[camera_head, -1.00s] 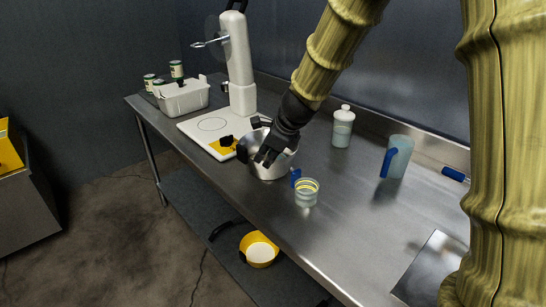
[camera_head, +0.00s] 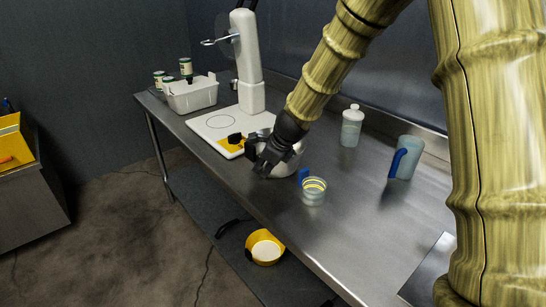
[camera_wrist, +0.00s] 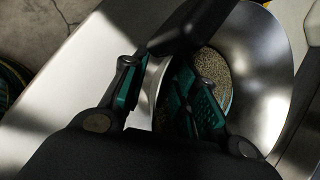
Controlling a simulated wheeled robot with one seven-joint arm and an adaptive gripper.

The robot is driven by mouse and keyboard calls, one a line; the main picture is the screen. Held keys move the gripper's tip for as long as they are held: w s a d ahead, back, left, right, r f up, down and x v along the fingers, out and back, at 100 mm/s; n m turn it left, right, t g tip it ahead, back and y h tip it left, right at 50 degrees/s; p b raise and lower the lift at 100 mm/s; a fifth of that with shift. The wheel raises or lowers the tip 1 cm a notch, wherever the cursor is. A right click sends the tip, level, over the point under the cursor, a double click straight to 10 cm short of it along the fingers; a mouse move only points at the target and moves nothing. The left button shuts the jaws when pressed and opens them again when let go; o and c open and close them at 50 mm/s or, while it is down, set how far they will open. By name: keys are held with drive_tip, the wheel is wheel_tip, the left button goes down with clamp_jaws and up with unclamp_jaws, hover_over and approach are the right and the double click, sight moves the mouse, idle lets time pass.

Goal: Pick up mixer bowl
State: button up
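The mixer bowl (camera_head: 291,164) is a shiny metal bowl on the steel counter (camera_head: 350,215), partly hidden behind my gripper (camera_head: 262,168) in the head view. In the wrist view the bowl (camera_wrist: 262,65) fills the right side, with a speckled brownish area inside it. My gripper (camera_wrist: 162,95) has its green-padded fingers apart, the left one outside the bowl wall and the right one over the inside. The near rim appears to lie between the fingers. I cannot tell whether either pad touches it.
A white stand mixer (camera_head: 247,65) with its base plate stands behind the bowl. A measuring cup with a blue handle (camera_head: 314,192) is close on the right. A bottle (camera_head: 351,127) and a blue-handled pitcher (camera_head: 406,158) stand farther right. A yellow pan (camera_head: 264,247) is on the lower shelf.

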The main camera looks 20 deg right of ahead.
clamp_jaws()
drive_tip(key=shift+w, duration=0.1)
idle(0.4)
